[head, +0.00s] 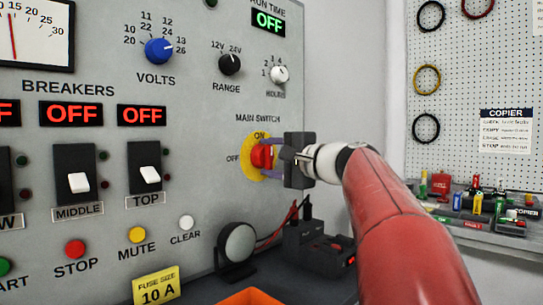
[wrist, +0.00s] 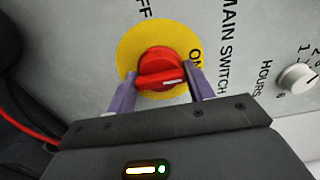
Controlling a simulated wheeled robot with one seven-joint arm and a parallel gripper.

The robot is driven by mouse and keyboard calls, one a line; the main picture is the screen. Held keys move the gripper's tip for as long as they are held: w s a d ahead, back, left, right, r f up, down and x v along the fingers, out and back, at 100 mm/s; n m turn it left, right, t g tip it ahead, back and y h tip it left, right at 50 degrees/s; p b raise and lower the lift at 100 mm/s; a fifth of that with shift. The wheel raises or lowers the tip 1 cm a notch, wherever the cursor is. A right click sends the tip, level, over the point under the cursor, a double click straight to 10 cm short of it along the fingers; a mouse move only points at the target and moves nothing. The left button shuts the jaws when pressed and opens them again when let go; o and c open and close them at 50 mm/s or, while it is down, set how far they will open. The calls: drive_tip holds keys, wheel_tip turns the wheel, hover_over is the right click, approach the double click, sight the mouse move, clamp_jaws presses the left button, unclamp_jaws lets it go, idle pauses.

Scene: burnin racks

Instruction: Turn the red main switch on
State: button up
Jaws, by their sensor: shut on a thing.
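The red main switch (head: 260,156) is a rotary knob on a round yellow plate (head: 247,165), on the right part of the grey panel. The wrist view shows the red knob (wrist: 160,68) with its bar lying across the picture. The white mark on the bar is at the end on the ON side; the OFF label is at the top of that view. My gripper (head: 270,157) is shut on the knob, with one purple finger at each end of the bar. The fingers partly hide the knob in the head view. The gripper also shows in the wrist view (wrist: 160,86).
A white HOURS knob (head: 280,74) is above the switch. Middle (head: 79,183) and top (head: 150,176) breaker switches are to the left, with OFF displays. A round black-rimmed object (head: 237,245) and a dark box (head: 318,248) stand below my arm. A pegboard (head: 465,75) is at right.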

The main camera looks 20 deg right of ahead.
idle(0.4)
drive_tip(key=o, duration=0.9)
drive_tip(key=shift+c, duration=0.2)
drive_tip(key=shift+s, duration=0.1)
drive_tip(key=b+v, duration=0.1)
drive_tip(key=v, duration=0.6)
drive_tip(key=shift+s+d, duration=0.15)
drive_tip(key=shift+s, duration=0.15)
